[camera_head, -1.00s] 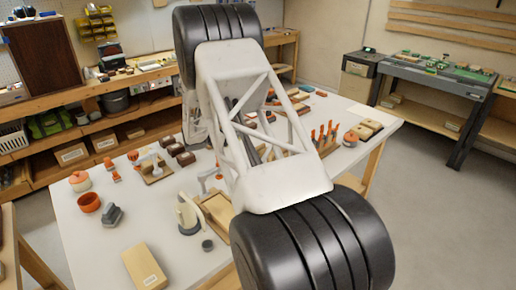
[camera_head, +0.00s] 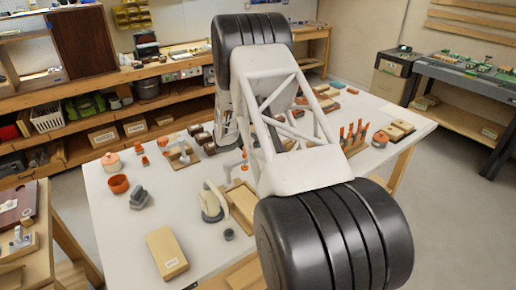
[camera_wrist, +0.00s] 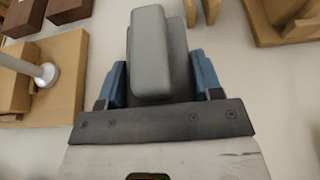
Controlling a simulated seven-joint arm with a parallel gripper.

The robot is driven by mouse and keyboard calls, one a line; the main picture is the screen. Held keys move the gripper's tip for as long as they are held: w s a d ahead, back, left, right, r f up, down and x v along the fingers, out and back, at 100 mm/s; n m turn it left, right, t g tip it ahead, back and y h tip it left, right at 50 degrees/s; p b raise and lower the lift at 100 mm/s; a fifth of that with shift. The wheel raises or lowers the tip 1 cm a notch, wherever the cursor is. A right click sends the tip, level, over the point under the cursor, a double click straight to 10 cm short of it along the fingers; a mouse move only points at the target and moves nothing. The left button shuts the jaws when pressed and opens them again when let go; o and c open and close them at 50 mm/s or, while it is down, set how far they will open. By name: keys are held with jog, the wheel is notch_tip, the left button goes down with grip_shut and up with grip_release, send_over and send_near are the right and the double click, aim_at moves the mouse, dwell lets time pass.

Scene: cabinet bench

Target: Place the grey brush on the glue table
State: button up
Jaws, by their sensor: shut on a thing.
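In the wrist view, my gripper (camera_wrist: 160,88), with blue fingers, is shut on a grey brush (camera_wrist: 152,50). The brush has a light grey upper part over a darker grey body. It is held above a pale tabletop. In the head view my own arm hides the gripper and the held brush. A white table (camera_head: 112,235) fills the middle of the head view. A second wooden table (camera_head: 63,225) shows at the lower left edge. I cannot tell which table is the glue table.
On the white table stand an orange bowl (camera_head: 118,184), another grey object (camera_head: 139,199), a tan box (camera_head: 167,253) and a beige tool (camera_head: 212,203). A dark reddish board (camera_head: 20,205) lies on the left table. A wooden shelf bench lines the back wall. Floor is open at right.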

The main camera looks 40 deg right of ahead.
jog(key=shift+f, duration=0.25)
jog(key=shift+f, duration=1.8)
jog(key=shift+f, duration=0.1)
jog(key=o, duration=1)
jog(key=shift+f, duration=0.1)
jog(key=shift+r, duration=0.2)
jog(key=v, duration=1.2)
jog(key=shift+f, duration=0.1)
